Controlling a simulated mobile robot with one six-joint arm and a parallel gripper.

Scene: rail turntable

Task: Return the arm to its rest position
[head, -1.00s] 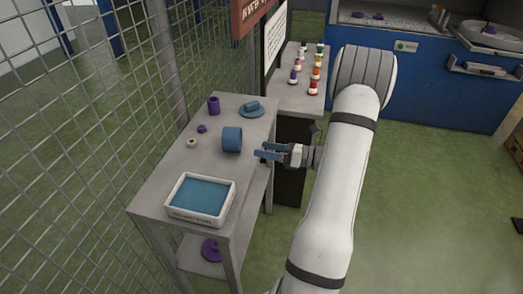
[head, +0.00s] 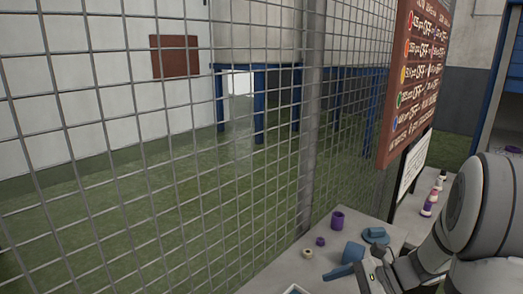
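My gripper (head: 343,270) is low in the head view, over or beside the grey table (head: 300,270). Only one blue finger shows clearly, so I cannot tell whether it is open or shut. My white arm reaches in from the right edge. A blue cylinder (head: 353,251) is just behind the finger; I cannot tell whether they touch.
A purple cup (head: 337,220), a small purple ring (head: 320,241), a cream ring (head: 307,252) and a blue dish with a piece on it (head: 375,235) are on the table. Bottles (head: 430,203) stand behind. A wire fence (head: 200,150) runs along the left, with a red sign (head: 412,75).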

